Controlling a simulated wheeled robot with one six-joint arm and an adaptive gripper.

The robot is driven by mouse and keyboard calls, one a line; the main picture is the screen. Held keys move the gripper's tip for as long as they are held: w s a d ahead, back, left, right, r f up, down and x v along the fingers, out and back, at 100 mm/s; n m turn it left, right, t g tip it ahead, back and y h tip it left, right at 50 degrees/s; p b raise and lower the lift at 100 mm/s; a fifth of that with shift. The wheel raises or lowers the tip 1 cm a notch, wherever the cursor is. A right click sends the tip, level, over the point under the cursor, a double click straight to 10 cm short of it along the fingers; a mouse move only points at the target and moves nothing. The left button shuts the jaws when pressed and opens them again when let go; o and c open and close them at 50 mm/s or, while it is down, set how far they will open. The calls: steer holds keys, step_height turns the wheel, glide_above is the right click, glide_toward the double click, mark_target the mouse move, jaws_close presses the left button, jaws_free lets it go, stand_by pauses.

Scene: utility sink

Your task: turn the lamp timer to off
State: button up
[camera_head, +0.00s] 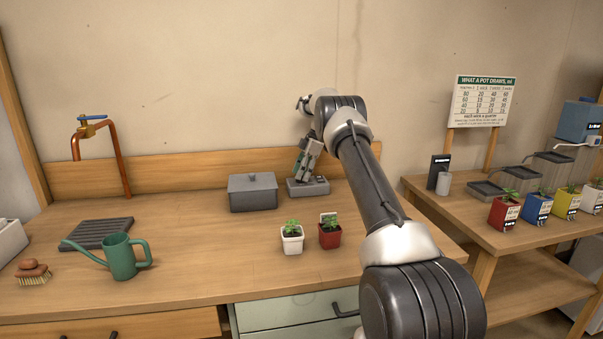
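A low grey box (319,187) lies on the wooden bench near the back board. It may be the lamp timer, but I cannot read any marks or dial setting on it. My gripper (299,176) points down at the left part of this box, with its fingertips at or just above the top. I cannot tell whether they touch it. The fingers are small and seen from the side, so their opening is unclear. The gripper hides part of the box's top.
A grey lidded box (252,192) stands just left of my gripper. Two potted seedlings, in a white pot (292,244) and a red pot (330,238), stand in front. A green watering can (122,257) is at left. A side table (470,222) holds colored pots and trays.

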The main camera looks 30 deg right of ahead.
stand_by(0.3)
steer(key=v, duration=1.2)
